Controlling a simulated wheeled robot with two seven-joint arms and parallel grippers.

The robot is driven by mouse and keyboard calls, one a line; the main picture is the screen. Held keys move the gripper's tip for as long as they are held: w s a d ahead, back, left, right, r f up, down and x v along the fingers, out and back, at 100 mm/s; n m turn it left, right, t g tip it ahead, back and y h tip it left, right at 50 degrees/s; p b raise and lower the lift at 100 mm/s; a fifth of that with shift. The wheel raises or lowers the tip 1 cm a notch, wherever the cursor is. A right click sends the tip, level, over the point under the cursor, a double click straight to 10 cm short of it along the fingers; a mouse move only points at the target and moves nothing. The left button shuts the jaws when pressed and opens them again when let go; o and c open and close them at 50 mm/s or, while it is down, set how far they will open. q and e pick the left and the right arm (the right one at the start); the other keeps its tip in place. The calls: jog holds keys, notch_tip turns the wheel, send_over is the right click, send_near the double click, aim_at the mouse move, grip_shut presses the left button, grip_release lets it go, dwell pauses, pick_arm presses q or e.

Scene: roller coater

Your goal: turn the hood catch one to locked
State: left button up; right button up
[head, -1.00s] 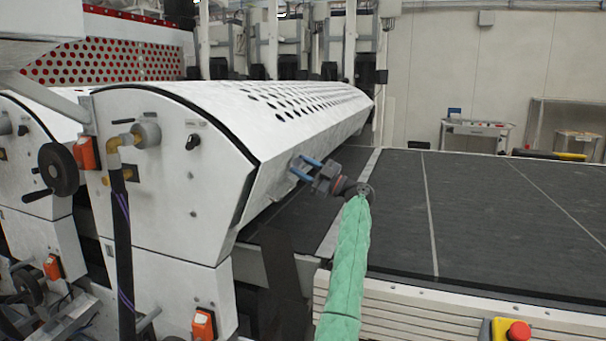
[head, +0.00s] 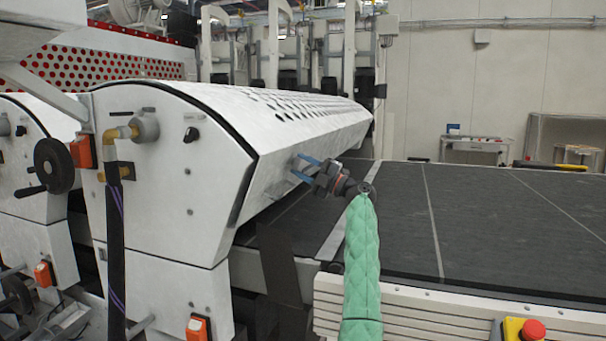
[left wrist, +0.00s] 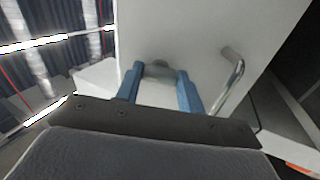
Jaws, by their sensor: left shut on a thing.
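The white hood (head: 262,125) of the coater has a sloped front face above the dark conveyor. My left gripper (head: 302,167) reaches this face from the right, with its blue fingers against it. In the left wrist view, the two blue fingers (left wrist: 160,85) stand on either side of a small grey catch (left wrist: 157,70) on the white panel and are shut on it. The fingers partly hide the catch, and its exact turn is hard to tell. In the head view the catch is hidden at the fingertips. My right gripper is not in view.
A bent metal handle (left wrist: 235,72) stands out of the panel right of the fingers in the left wrist view. The dark conveyor bed (head: 480,220) lies to the right. A red emergency stop (head: 532,330) is at its near edge. A black handwheel (head: 55,165) is at left.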

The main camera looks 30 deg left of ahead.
pick_arm(q)
jog(key=shift+f+n, duration=0.1)
jog(key=shift+n, duration=0.4)
jog(key=o, duration=1)
jog(key=b+v, duration=0.1)
jog(key=v, duration=0.6)
jog(key=shift+d, duration=0.35)
jog(key=shift+w+f, duration=0.1)
jog(key=shift+f, duration=0.05)
